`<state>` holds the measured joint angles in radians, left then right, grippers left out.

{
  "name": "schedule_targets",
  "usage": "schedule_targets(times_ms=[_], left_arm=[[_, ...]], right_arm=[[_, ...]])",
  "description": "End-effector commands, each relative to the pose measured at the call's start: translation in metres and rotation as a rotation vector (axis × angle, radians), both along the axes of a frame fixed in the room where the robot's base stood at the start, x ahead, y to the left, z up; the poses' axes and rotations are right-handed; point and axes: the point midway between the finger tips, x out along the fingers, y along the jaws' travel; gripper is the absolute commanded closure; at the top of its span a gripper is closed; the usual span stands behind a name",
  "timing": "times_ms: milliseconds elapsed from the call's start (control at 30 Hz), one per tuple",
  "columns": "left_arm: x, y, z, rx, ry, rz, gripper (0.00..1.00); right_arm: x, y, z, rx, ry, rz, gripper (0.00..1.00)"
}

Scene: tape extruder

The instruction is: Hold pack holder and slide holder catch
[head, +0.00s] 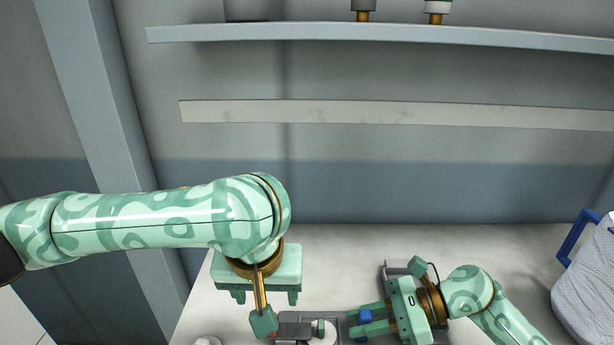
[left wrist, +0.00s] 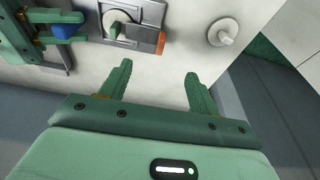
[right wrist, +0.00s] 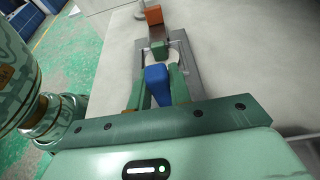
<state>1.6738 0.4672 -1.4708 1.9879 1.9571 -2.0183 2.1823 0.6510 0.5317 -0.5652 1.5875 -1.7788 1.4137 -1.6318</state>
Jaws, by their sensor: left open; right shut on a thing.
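The tape extruder (left wrist: 130,40) lies on the table, with a white disc (head: 323,332), a green piece through it and an orange end piece (left wrist: 161,43). I cannot tell which parts are the pack holder and the holder catch. My right gripper (right wrist: 157,74) is shut on a blue part (right wrist: 158,86) at one end of the extruder; the blue part also shows in the head view (head: 364,316). My left gripper (head: 266,297) is open and empty above the table, to the left of the extruder. In the left wrist view its fingers (left wrist: 158,73) point towards the table, apart from the extruder.
A white round knob-like piece (left wrist: 225,38) stands on the table (head: 500,250) beside the extruder. A pale bin with a blue handle (head: 575,238) is at the right. A shelf (head: 380,35) runs along the back wall. The table's back is clear.

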Motion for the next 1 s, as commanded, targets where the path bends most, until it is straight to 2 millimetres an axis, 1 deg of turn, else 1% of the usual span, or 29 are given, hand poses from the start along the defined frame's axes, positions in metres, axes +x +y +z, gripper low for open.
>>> schedule_targets(times_ms=[100, 533, 667, 900, 933, 1000], left_arm=[[0.001, 0.0, 0.012, 0.0, -0.003, 0.0, 0.38], [0.0, 0.0, 0.052, 0.0, -0.001, 0.0, 0.38], [0.0, 0.0, 0.058, 0.0, 0.001, 0.0, 0.38], [0.0, 0.0, 0.058, 0.0, 0.001, 0.0, 0.38], [0.0, 0.0, 0.058, 0.0, 0.001, 0.0, 0.38], [0.0, 0.0, 0.058, 0.0, 0.001, 0.0, 0.38]], right_arm=[[0.0, 0.0, 0.0, 0.0, 0.001, 0.001, 1.0], [0.0, 0.0, -0.001, -0.001, 0.001, 0.001, 1.0], [0.0, 0.0, -0.001, -0.001, 0.001, 0.001, 1.0], [0.0, 0.0, -0.001, -0.001, 0.001, 0.001, 1.0], [0.0, 0.0, -0.001, -0.001, 0.001, 0.001, 0.72], [0.0, 0.0, -0.001, -0.001, 0.001, 0.001, 0.55]])
